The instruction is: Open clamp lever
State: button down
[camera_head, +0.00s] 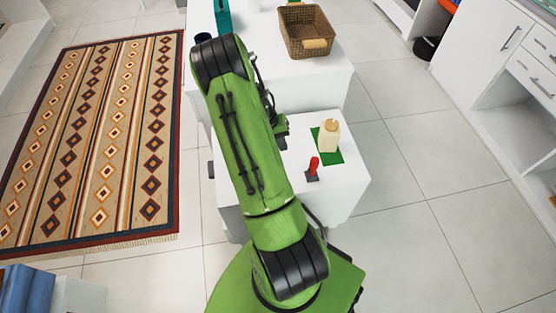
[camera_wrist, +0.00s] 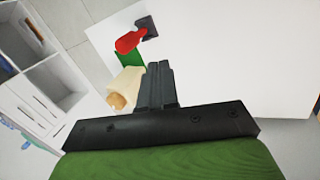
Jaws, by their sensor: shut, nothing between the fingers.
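The clamp lever has a red handle (camera_head: 314,165) on a small dark base (camera_head: 312,177). It stands upright on the low white table (camera_head: 345,189), near its front right part. In the wrist view the red handle (camera_wrist: 129,42) lies beyond my fingertips, up and to the left, with its dark base (camera_wrist: 147,27) beside it. My gripper (camera_wrist: 160,68) is shut and empty, apart from the lever. In the head view my green arm hides most of the gripper.
A wicker basket (camera_head: 293,41) sits on the higher white table. Open tiled floor lies to the right.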

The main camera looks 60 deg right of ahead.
aim_at(313, 167)
jog(key=s+d+f+b, duration=0.3)
jog(key=s+f, duration=0.3)
jog(key=f, duration=0.3)
jog(key=shift+s+d+f, duration=0.15)
jog(key=shift+s+d, duration=0.1)
jog(key=shift+d, duration=0.45)
jog(key=shift+s+d, duration=0.2)
